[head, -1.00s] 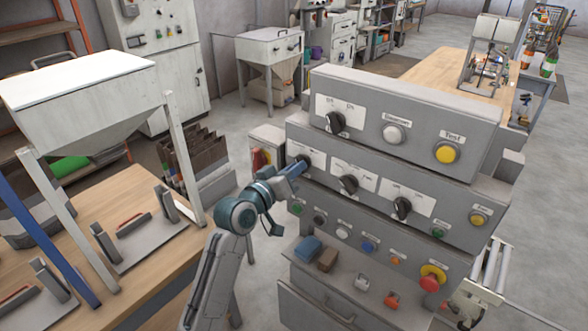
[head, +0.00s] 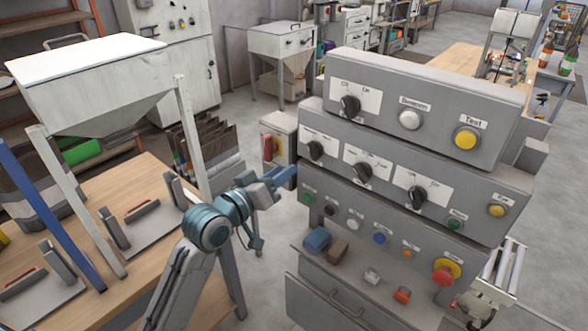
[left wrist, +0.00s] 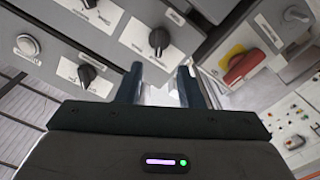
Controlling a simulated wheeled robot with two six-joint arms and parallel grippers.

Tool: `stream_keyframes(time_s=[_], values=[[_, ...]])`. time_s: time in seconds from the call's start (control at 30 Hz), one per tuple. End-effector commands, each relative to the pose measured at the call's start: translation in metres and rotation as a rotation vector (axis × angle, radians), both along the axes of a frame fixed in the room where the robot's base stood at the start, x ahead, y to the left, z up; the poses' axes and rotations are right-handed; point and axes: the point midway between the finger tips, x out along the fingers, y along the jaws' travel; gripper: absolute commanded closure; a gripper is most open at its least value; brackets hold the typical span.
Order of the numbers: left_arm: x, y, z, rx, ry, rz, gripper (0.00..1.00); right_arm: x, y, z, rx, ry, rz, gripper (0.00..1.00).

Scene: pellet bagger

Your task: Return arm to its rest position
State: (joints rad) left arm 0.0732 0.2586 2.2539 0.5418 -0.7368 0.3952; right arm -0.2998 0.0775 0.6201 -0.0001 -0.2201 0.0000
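My left arm comes in from the lower left in the head view. Its blue-fingered gripper (head: 288,178) is just left of the grey control panel (head: 290,205), below and left of the left black knob (head: 316,150) of the middle row. In the left wrist view my left gripper (left wrist: 160,72) has its two dark fingers apart with nothing between them. Panel knobs, such as a black knob (left wrist: 159,38), show beyond the fingers there. My right gripper is not in view.
A wooden bench (head: 150,270) with sealer-like tools and a white hopper (head: 90,85) stands left of my arm. A red and yellow switch box (head: 272,148) is behind the gripper. A ledge with small blocks and a drawer (head: 340,310) sits below the panel.

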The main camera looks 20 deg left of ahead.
Motion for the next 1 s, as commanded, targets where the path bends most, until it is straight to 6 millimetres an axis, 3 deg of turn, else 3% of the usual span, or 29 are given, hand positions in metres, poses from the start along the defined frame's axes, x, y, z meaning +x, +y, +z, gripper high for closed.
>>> stream_keyframes(time_s=[0.23, 0.77, 0.87, 0.97, 1.0], values=[[-0.016, 0.005, 0.0, 0.0, 0.0, -0.001, 0.66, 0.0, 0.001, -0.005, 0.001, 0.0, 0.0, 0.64], [-0.014, 0.007, -0.004, 0.0, 0.007, 0.003, 0.66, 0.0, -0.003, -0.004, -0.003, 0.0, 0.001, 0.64], [-0.004, 0.014, -0.029, 0.01, 0.044, 0.028, 0.66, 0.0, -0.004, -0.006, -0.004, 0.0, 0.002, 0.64], [0.013, 0.029, -0.082, 0.037, 0.12, 0.074, 0.66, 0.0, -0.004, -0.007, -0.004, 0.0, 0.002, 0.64], [0.019, 0.036, -0.109, 0.052, 0.155, 0.097, 0.66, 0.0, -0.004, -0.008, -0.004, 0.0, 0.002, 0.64]])
